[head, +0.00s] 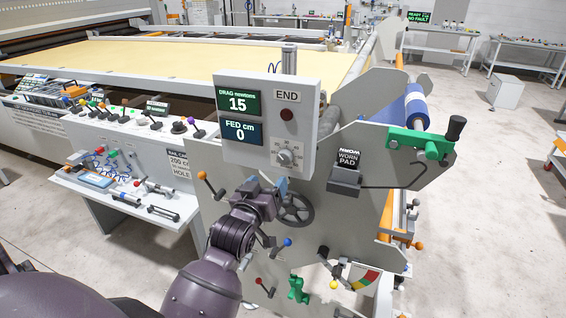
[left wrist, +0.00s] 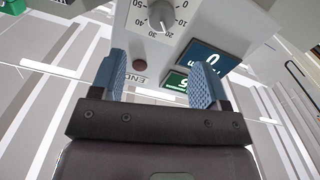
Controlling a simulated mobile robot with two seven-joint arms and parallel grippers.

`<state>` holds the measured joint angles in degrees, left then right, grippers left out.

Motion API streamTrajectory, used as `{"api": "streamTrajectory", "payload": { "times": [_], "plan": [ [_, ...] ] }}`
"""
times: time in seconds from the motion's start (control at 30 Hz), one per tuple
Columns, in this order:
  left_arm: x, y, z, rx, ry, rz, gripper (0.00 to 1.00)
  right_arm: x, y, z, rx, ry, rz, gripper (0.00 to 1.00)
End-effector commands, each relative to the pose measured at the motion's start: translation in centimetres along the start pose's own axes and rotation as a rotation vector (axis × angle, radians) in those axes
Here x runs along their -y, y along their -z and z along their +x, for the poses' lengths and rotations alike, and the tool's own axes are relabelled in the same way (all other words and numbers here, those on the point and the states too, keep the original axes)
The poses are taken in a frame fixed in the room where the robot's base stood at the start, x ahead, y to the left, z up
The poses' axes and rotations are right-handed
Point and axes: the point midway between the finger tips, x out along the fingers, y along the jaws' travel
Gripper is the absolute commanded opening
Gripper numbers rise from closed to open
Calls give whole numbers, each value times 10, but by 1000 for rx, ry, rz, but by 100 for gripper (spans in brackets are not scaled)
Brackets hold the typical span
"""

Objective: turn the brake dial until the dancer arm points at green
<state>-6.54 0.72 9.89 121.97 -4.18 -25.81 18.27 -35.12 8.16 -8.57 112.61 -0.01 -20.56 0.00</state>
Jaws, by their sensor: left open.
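In the left wrist view the dial (left wrist: 160,14) shows at the top, beyond my fingertips. My left gripper (head: 275,187) is below the box in the head view; its blue-padded fingers (left wrist: 160,75) are apart with nothing between them, and not touching the dial. A coloured gauge (head: 366,279) with red, yellow and green is low on the side plate. A dark arm (head: 328,264) is left of it; I cannot tell which colour it points at. My right gripper is not visible.
The box displays (head: 239,102) read drag 15 and fed 0. A dark handwheel (head: 297,209) is just behind my left gripper. A worn pad block (head: 346,180) and a green crank (head: 425,143) are to the right. Levers with coloured knobs surround the lower plate.

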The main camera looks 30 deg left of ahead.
Motion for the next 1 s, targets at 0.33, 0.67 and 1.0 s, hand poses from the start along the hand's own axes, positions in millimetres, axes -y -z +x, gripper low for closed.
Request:
{"api": "streamTrajectory", "payload": {
  "times": [0.33, 0.67, 1.0],
  "plan": [
    [0, 0, 29, 3, 1, -30, 69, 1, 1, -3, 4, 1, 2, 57],
    [0, 0, 84, 4, 2, -30, 69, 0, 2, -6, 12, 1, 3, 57],
    [0, -1, 108, 4, 1, -30, 69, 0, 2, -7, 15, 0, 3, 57]
  ]
}}
